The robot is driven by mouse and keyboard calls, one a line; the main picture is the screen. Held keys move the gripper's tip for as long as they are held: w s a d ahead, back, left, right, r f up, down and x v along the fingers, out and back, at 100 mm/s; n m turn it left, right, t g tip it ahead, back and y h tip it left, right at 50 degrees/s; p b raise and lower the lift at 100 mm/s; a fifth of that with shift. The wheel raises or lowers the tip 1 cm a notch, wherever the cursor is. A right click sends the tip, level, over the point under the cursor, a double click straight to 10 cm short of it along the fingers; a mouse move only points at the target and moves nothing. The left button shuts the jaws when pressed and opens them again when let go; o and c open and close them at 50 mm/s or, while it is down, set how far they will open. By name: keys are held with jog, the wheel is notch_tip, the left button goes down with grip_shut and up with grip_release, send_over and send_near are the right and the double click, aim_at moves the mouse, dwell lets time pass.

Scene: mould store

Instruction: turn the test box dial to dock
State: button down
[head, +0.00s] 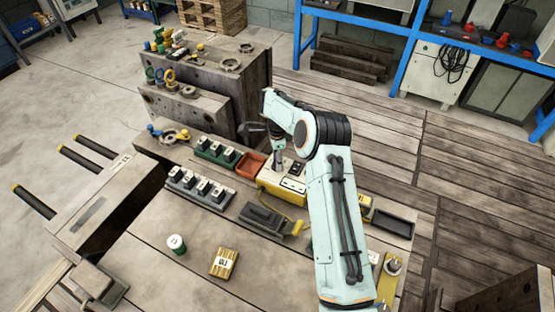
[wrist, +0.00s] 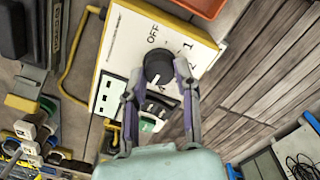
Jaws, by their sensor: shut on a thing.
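The test box (head: 268,190) is yellow with a white top and stands on the bench near the middle of the head view. In the wrist view the test box (wrist: 122,40) shows the printed marks OFF, 1 and 2 around a round black dial (wrist: 157,62). A pale mark shows on the dial's lower side; I cannot read its setting for sure. No dock label is legible. My gripper (wrist: 160,75) has one finger on each side of the dial and is shut on it. In the head view my gripper (head: 278,155) points down at the box, and the dial is hidden.
An orange-red tray (head: 250,165) and a green block with several switches (head: 215,152) stand left of the box. A grey switch block (head: 200,187) and a dark device with a yellow cable (head: 262,219) are nearby. A dark tray (head: 393,223) lies right of my arm.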

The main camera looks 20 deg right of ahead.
jog(key=shift+f, duration=0.1)
dwell(0.3)
jog(key=c, duration=0.8)
grip_release()
notch_tip(320, 180, up, 12)
jog(key=shift+w, duration=0.15)
